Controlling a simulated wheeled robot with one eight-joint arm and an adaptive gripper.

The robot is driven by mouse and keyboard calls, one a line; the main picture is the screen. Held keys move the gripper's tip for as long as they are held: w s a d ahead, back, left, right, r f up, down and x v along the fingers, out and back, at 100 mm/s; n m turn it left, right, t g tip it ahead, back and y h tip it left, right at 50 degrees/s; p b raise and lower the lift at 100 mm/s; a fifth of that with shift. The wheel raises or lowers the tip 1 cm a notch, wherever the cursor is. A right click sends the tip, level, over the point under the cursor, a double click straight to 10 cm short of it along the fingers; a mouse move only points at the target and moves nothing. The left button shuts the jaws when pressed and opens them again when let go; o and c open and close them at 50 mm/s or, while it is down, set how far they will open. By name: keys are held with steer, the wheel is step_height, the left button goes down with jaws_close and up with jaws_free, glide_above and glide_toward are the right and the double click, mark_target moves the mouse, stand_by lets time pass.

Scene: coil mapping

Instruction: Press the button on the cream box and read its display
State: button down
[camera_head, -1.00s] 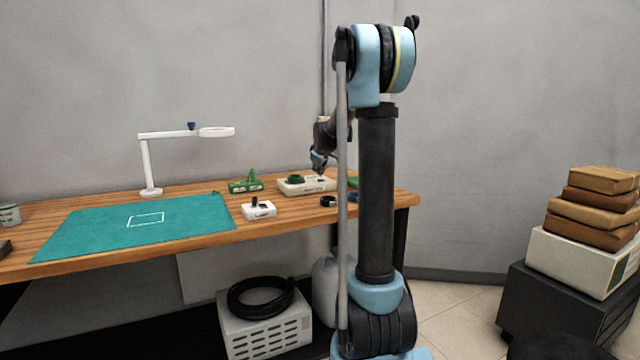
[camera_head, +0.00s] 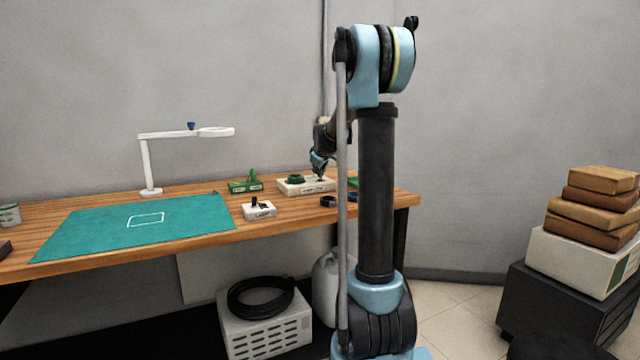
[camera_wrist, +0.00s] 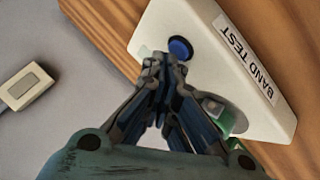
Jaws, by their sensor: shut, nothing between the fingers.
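The cream box (camera_head: 293,187) lies on the wooden bench, left of my arm column. In the wrist view the box (camera_wrist: 205,35) carries a BAND TEST label (camera_wrist: 247,58) along one edge and a round blue button (camera_wrist: 180,48). My gripper (camera_wrist: 165,65) is shut and empty, its fingertips right beside the button in the picture. I cannot tell whether they touch it. In the head view my gripper (camera_head: 319,174) is low over the box. A pale greenish patch (camera_wrist: 146,52) beside the button is partly hidden by the fingers; no reading is legible.
A green coil (camera_head: 295,179) sits on the box's left part. A green stand (camera_head: 245,184), a small white labelled box (camera_head: 259,211) and dark rings (camera_head: 328,201) are nearby. A teal mat (camera_head: 100,230) and white lamp (camera_head: 150,165) are further left.

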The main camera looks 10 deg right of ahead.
steer(key=shift+f, duration=0.35)
stand_by(0.5)
stand_by(0.3)
steer(key=shift+r, duration=0.8)
steer(key=shift+r, duration=0.15)
steer(key=shift+r, duration=2.35)
